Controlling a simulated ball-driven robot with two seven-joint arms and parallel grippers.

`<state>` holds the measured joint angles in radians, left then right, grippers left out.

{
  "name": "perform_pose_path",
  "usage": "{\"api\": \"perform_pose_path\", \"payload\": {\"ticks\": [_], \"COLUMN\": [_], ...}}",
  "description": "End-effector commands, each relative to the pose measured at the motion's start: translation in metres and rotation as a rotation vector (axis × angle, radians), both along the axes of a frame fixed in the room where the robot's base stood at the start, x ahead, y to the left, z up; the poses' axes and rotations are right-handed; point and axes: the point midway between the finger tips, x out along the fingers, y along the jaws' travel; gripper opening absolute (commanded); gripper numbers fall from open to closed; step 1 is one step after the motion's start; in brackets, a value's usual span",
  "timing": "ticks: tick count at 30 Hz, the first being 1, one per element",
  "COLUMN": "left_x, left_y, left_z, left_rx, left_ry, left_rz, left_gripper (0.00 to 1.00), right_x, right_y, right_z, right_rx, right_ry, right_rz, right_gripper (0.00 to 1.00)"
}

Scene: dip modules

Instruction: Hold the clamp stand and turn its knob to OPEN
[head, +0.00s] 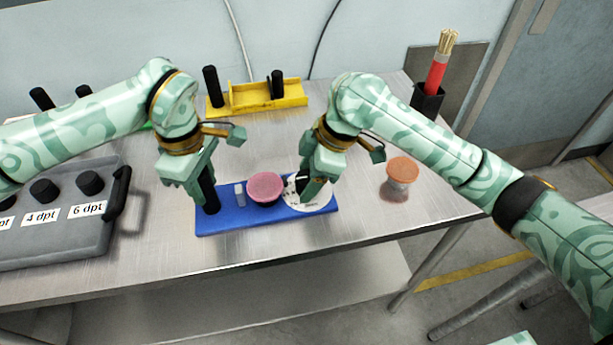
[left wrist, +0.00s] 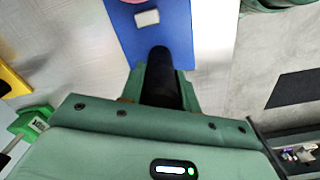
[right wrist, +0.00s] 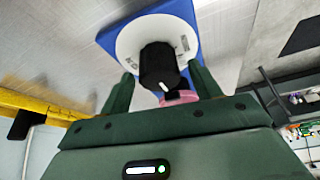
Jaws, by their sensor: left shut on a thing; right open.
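The clamp stand has a blue base (head: 240,222) on the metal table, with a black post, a small pale block (head: 240,194), a pink round piece (head: 266,187) and a white dial (head: 325,200). My left gripper (head: 203,192) is shut on the black post (left wrist: 160,72), at the left end of the base. The dial's black knob (right wrist: 158,66) shows in the right wrist view, with a white pointer line. My right gripper (right wrist: 162,84) is open, with its fingers on either side of the knob. The dial's lettering is partly hidden and unreadable.
A yellow stand (head: 258,97) with black posts is behind. A grey case (head: 60,235) with labelled black knobs stands at left. An orange-topped jar (head: 402,172) is right of the dial. A black holder (head: 427,100) with a red bundle stands at the back right.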

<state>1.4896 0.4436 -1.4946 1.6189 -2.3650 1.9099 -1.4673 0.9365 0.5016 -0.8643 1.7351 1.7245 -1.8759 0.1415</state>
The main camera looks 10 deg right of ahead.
Motion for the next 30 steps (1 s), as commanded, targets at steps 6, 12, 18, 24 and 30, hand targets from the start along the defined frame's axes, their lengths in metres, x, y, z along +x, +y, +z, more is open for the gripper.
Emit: {"api": "perform_pose_path", "payload": {"ticks": [6,12,18,24,30], "left_x": [-0.0010,-0.0011,-0.0011,-0.0012,-0.0012], "left_y": [0.0002,0.0002,0.0002,0.0003,0.0003], "left_z": [-0.0016,-0.0017,-0.0018,-0.0019,-0.0019], "left_rx": [0.002,0.002,0.002,0.002,0.002], "left_ry": [0.004,0.005,0.005,0.005,0.005], "left_rz": [-0.001,-0.001,-0.001,-0.001,0.000], "left_gripper": [0.00,0.00,0.00,0.00,0.00], "right_x": [0.0008,0.0008,0.0008,0.0008,0.0010], "right_y": [0.0041,0.0040,0.0038,0.0038,0.0037], "right_z": [-0.0101,-0.0100,-0.0100,-0.0099,-0.0098], "right_rx": [0.001,0.000,0.000,-0.001,-0.002], "right_ry": [0.000,0.000,0.000,0.001,0.000], "right_rz": [-0.001,-0.001,-0.001,0.009,0.072], "right_gripper": [0.63,0.60,0.18,0.18,0.18]}}
